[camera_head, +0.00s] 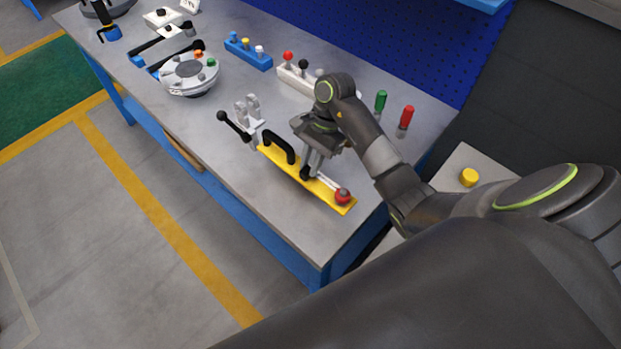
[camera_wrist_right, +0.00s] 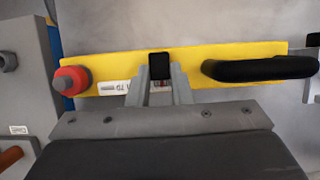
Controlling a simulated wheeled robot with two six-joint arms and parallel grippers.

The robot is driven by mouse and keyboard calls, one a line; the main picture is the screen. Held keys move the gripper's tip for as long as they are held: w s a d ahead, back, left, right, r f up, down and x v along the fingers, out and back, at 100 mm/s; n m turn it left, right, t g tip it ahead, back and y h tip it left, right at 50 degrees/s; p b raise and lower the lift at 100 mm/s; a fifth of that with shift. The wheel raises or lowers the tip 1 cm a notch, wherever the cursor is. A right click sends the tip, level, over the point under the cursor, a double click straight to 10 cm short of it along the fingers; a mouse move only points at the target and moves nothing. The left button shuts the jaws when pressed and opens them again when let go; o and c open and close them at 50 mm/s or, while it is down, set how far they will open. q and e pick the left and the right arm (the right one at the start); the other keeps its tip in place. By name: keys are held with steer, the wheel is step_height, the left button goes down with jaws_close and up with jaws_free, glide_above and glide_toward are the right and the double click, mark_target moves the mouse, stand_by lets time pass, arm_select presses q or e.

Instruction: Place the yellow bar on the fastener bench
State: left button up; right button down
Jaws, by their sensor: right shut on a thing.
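The yellow bar (camera_head: 320,188) lies along the front right part of the grey fastener bench (camera_head: 285,215). It carries a black loop handle, a red knob near its right end and a small black post. I cannot tell whether it touches the bench top or is just above it. My right gripper (camera_head: 308,172) is over the middle of the bar, shut on its black post. In the right wrist view the yellow bar (camera_wrist_right: 215,58) runs across the picture, and the fingers of the gripper (camera_wrist_right: 160,78) close around the post. My left gripper is not in view.
A toggle clamp (camera_head: 245,118) with a black-knobbed lever stands by the bar's left end. A round grey fixture (camera_head: 189,73) and blue (camera_head: 248,55) and white (camera_head: 295,80) peg blocks stand further left and back. Green (camera_head: 380,101) and red (camera_head: 406,116) handles stand behind my right arm.

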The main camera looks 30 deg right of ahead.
steer(key=shift+f, duration=0.75)
step_height(320, 180, down, 3)
steer(key=shift+r+p, duration=0.2)
steer(key=shift+p, duration=0.1)
steer(key=shift+f, duration=0.1)
steer(key=shift+f, duration=0.15)
steer(key=c, duration=1.3)
jaws_free()
steer(key=shift+s, duration=0.1)
